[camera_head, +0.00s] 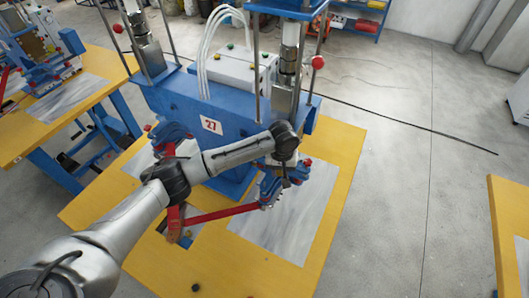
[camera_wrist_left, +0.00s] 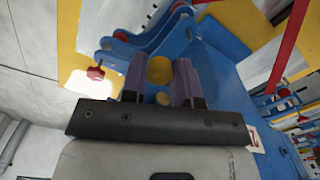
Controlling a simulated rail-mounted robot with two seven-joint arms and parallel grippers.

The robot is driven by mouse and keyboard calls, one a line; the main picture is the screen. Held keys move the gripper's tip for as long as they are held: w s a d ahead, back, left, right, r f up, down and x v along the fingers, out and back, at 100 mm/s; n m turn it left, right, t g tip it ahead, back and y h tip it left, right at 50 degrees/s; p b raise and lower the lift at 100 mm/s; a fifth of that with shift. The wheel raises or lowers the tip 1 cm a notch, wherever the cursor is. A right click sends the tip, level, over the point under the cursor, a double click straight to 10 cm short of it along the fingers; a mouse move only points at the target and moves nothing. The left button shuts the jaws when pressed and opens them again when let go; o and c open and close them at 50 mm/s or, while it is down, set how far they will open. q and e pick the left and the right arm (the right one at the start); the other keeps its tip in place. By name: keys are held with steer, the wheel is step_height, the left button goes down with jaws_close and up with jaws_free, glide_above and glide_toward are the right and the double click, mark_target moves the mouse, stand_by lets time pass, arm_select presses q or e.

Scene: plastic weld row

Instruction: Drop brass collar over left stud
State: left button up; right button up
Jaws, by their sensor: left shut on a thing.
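My left gripper (camera_head: 290,180) reaches down from the wrist over the blue welding fixture (camera_head: 268,193) at the right side of the yellow bench. In the left wrist view my left gripper (camera_wrist_left: 159,65) has its two dark fingers shut on the brass collar (camera_wrist_left: 158,70), a round yellow-gold piece between the tips. A smaller yellowish spot shows below it, and I cannot tell what it is. The blue fixture (camera_wrist_left: 188,32) lies close beyond the fingers. The collar is too small or hidden in the head view. I cannot make out the left stud. My right gripper is not in view.
The blue press marked 27 (camera_head: 211,125) stands behind my arm. A red lever bar (camera_head: 222,215) crosses in front of the fixtures on the yellow bench (camera_head: 345,185). The bench's right edge is clear.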

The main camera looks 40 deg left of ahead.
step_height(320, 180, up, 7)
steer(key=p, duration=0.6)
arm_select(q)
steer(key=shift+n, duration=0.9)
steer(key=shift+s+a+f+b, duration=0.3)
steer(key=shift+a+f+b, duration=0.6)
steer(key=shift+f+b, duration=0.2)
steer(key=shift+s+a+f+b, duration=0.25)
steer(key=shift+a+f+b, duration=0.6)
steer(key=shift+f+b, duration=0.3)
steer(key=shift+s+a+f+b, duration=0.3)
steer(key=shift+a+f+b, duration=0.6)
steer(key=shift+f+b, duration=0.2)
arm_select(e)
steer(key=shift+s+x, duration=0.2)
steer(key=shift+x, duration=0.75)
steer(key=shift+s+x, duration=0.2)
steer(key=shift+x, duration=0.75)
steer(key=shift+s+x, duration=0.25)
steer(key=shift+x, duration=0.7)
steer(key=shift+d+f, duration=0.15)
arm_select(q)
steer(key=shift+p, duration=0.65)
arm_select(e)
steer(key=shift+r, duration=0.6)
arm_select(q)
steer(key=shift+p, duration=0.5)
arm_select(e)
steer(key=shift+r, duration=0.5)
